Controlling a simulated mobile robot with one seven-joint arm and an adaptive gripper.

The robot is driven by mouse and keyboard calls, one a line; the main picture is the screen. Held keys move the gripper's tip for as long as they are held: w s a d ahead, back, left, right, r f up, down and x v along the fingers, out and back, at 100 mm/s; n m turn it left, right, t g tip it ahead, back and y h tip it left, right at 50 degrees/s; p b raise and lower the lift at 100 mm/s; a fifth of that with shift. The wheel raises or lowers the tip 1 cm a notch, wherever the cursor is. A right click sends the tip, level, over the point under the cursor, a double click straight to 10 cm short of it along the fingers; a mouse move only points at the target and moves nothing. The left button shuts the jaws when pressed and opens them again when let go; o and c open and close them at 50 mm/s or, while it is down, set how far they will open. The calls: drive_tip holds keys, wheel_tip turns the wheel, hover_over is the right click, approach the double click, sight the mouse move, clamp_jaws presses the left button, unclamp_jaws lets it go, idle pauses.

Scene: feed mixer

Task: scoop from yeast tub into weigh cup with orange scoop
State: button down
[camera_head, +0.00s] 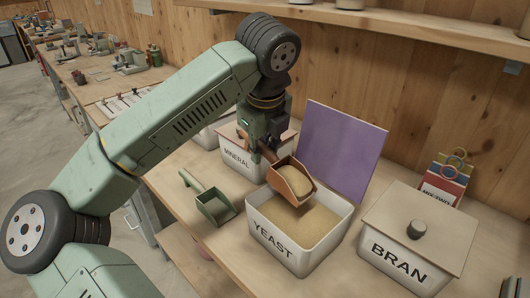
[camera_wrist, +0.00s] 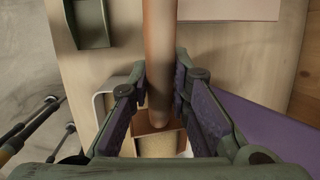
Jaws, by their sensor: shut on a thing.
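The orange scoop (camera_head: 291,184) is above the open yeast tub (camera_head: 279,243) and holds a heap of tan powder. My gripper (camera_head: 259,145) is shut on its handle. In the wrist view my gripper (camera_wrist: 160,105) has its two fingers on either side of the brown handle (camera_wrist: 159,60). The white tub is labelled YEAST and has tan powder inside. I cannot make out the weigh cup in either view.
A green scoop (camera_head: 210,201) lies on the bench left of the yeast tub. A lidded BRAN tub (camera_head: 403,258) stands to the right, and a MINERAL tub (camera_head: 237,161) behind left. A purple panel (camera_head: 338,150) leans behind the yeast tub.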

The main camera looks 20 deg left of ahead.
drive_tip(key=shift+w+a+r+h+p, duration=0.15)
drive_tip(key=shift+a+r+h+p, duration=0.1)
drive_tip(key=shift+a+r+p, duration=0.3)
drive_tip(key=shift+w+a+r+h+p, duration=0.15)
drive_tip(key=shift+a+r+h+p, duration=0.15)
drive_tip(key=shift+r, duration=0.45)
drive_tip(key=shift+w+a+r+h, duration=0.15)
drive_tip(key=shift+a+r, duration=0.1)
drive_tip(key=shift+r, duration=0.7)
drive_tip(key=shift+w+a+r+h, duration=0.1)
drive_tip(key=shift+a+r, duration=0.1)
drive_tip(key=shift+r, duration=0.7)
drive_tip(key=shift+y, duration=0.6)
drive_tip(key=f, duration=0.2)
drive_tip(key=d+f+b, duration=0.1)
drive_tip(key=f, duration=0.1)
drive_tip(key=s+d+f+b, duration=0.1)
drive_tip(key=f, duration=0.1)
drive_tip(key=shift+s+d+f+y+b, duration=0.1)
drive_tip(key=shift+d+f+y+b, duration=0.2)
drive_tip(key=shift+d+f+b, duration=0.15)
drive_tip(key=shift+r, duration=0.1)
